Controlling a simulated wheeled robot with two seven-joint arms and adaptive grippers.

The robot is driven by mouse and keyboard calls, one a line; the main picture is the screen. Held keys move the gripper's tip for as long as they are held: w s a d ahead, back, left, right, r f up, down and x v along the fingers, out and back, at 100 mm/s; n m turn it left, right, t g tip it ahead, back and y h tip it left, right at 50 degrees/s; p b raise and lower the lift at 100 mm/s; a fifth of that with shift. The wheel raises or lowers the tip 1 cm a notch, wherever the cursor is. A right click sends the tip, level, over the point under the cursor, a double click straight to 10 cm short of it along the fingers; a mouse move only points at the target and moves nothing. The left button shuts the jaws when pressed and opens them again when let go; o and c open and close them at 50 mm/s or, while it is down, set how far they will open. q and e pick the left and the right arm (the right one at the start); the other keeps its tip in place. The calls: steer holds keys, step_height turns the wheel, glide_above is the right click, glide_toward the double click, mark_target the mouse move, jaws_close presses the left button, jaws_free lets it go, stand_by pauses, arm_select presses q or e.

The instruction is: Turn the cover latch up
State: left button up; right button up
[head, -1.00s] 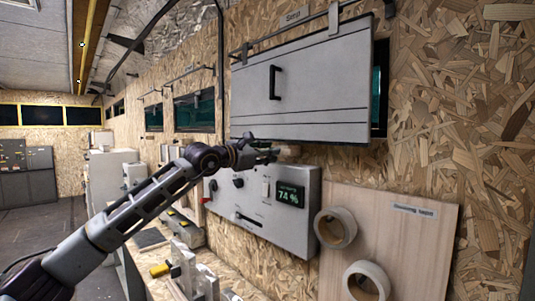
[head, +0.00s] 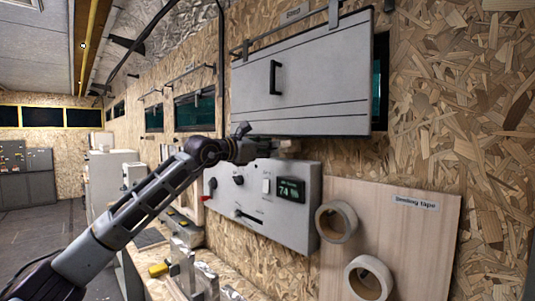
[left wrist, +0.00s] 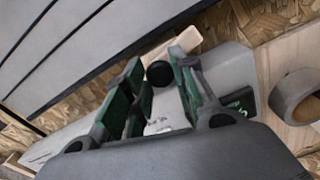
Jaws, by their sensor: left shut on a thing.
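The cover latch, a pale wooden bar (left wrist: 183,42) with a round black knob (left wrist: 160,74) beside it, shows past my fingers in the left wrist view. In the head view a tan bit of it (head: 290,146) shows just below the large grey cover (head: 320,85). My left gripper (head: 258,149) is at the cover's lower edge, above the grey control box (head: 300,222). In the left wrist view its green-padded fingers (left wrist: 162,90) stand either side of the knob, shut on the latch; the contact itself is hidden. My right gripper is out of view.
The control box has knobs, a slider and a display (head: 291,190) reading 74 %. Two tape rolls (head: 337,222) (head: 368,278) hang on a wooden board (head: 430,240) to the right. A cluttered bench (head: 205,270) runs below.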

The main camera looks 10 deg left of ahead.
arm_select(q)
steer(key=shift+a+r+n+b, duration=0.1)
steer(key=shift+n+b, duration=1.5)
steer(key=shift+n, duration=2.25)
steer(key=shift+r+n+b, duration=0.1)
steer(key=shift+n+b, duration=1.5)
steer(key=shift+n, duration=2.25)
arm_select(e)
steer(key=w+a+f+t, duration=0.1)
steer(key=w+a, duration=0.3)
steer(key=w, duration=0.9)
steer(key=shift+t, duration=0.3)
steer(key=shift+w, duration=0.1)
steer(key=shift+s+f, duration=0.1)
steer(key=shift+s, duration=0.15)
arm_select(q)
steer(key=o, duration=1.1)
steer(key=shift+f, duration=0.1)
steer(key=shift+c, duration=0.2)
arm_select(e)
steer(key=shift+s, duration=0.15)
